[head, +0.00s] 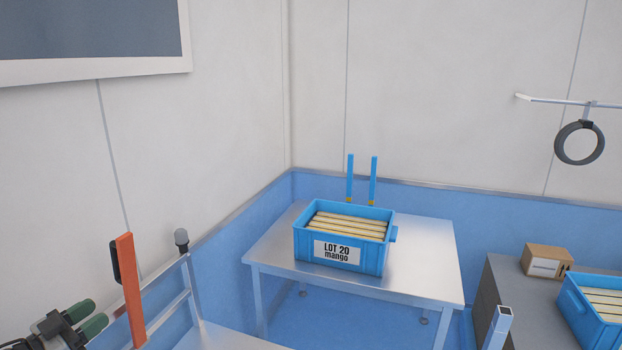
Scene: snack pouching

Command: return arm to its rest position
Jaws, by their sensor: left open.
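My left gripper (86,318) is at the lower left corner, dark with two green fingertips. The fingertips are a little apart, and nothing shows between them. It is just left of an upright orange bar (130,290); I cannot tell whether they touch. The rest of my left arm is mostly cut off by the frame edge. My right gripper is not in view.
A metal table (420,270) at the back holds a blue crate (375,258) labelled LOT 20 mango. A grey cabinet (490,290) at right bears a cardboard box (547,260) and another blue crate (575,310). A dark ring (560,145) hangs from a wall rod.

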